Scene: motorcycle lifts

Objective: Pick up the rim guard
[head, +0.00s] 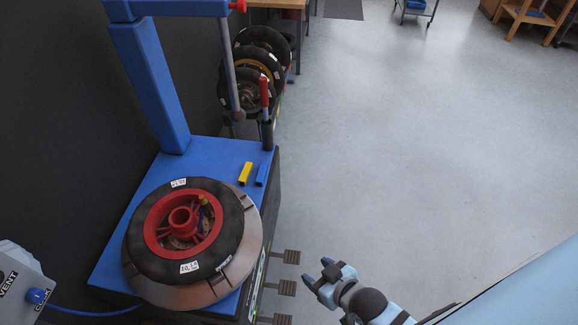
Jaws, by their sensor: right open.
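Two small bars lie side by side on the blue machine top, a yellow one (245,173) and a blue one (262,174). Either may be the rim guard; I cannot tell which. My right gripper (317,275) is open and empty, over the floor to the right of the machine, well apart from the bars. My left gripper is not in view.
A tyre on a red rim (182,231) lies flat on the machine's round turntable (240,262). A blue column with a vertical rod (229,70) stands behind. Several pedals (282,287) stick out at the right. Wheels (262,65) stand farther back.

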